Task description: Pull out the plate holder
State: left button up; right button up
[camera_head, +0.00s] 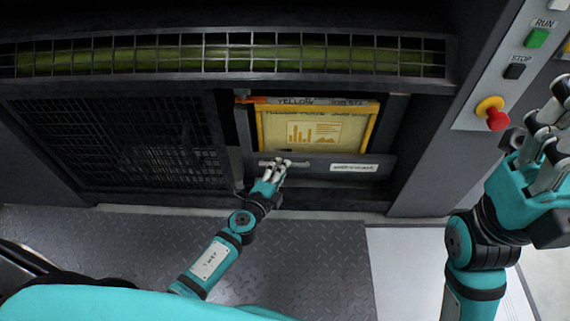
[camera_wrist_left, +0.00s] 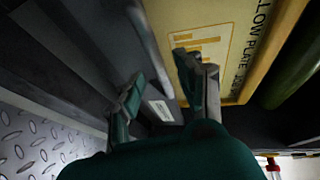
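The plate holder (camera_head: 345,168) is a dark drawer front with a pale label, set in an opening of the dark machine. A yellow plate (camera_head: 318,128) with a printed chart stands behind its front; it also shows in the left wrist view (camera_wrist_left: 205,35). My right gripper (camera_head: 548,125) is raised at the right, fingers apart and empty.
A control panel (camera_head: 497,75) with a green RUN button, a black STOP button and a red emergency knob (camera_head: 496,118) is near my right gripper. A mesh panel (camera_head: 115,140) is left of the holder. The metal floor plate (camera_head: 310,265) in front is clear.

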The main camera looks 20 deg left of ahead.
pick_arm(q)
jog(key=shift+x, duration=1.7)
grip_shut()
